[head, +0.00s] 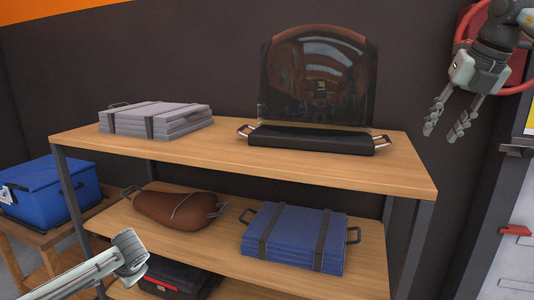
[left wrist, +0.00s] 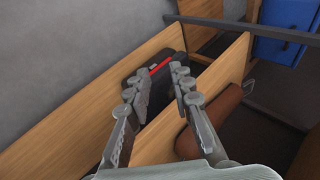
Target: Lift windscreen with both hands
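The windscreen (head: 318,75) is a dark, glossy, see-through panel. It stands upright in a black base (head: 310,139) with a metal handle at each end, on the top shelf (head: 230,160). My right gripper (head: 444,130) is open and empty, to the right of the windscreen and apart from it, pointing down. My left arm comes in at the lower left of the head view, and its fingers are not clear there. In the left wrist view my left gripper (left wrist: 155,78) is open, its fingers apart with nothing held. The windscreen is not in the left wrist view.
A grey strapped stack (head: 156,119) lies left on the top shelf. Below are a brown bag (head: 172,208) and a blue strapped stack (head: 293,238). A black case (head: 175,282) sits lower. A blue box (head: 45,190) stands left. A red round thing (head: 466,25) is behind my right gripper.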

